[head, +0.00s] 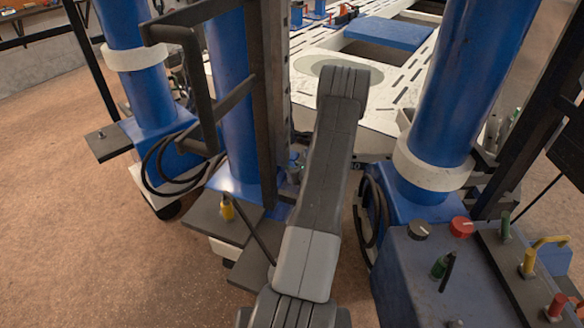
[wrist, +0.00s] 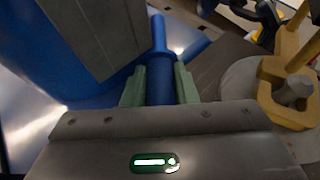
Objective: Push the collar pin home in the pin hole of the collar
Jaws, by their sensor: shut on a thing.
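My gripper (wrist: 159,85) shows in the wrist view, its two green fingers closed on a blue stepped rod, which I take to be the collar pin (wrist: 160,78). The rod is thicker between the fingers and thinner beyond them, pointing away from my gripper. I cannot make out the pin hole, nor whether the rod's far end is in anything. In the head view my arm covers most of the gripper's area, so the pin is hidden there. White collars ring the blue columns at the left (head: 140,55) and right (head: 432,168); I cannot tell which is the task's.
A yellow fitting with a grey bolt (wrist: 290,75) stands close on the right in the wrist view. A grey plate (wrist: 95,30) is close on the left. In the head view, a blue box (head: 410,265) with knobs stands at right and black cables (head: 160,170) loop at left.

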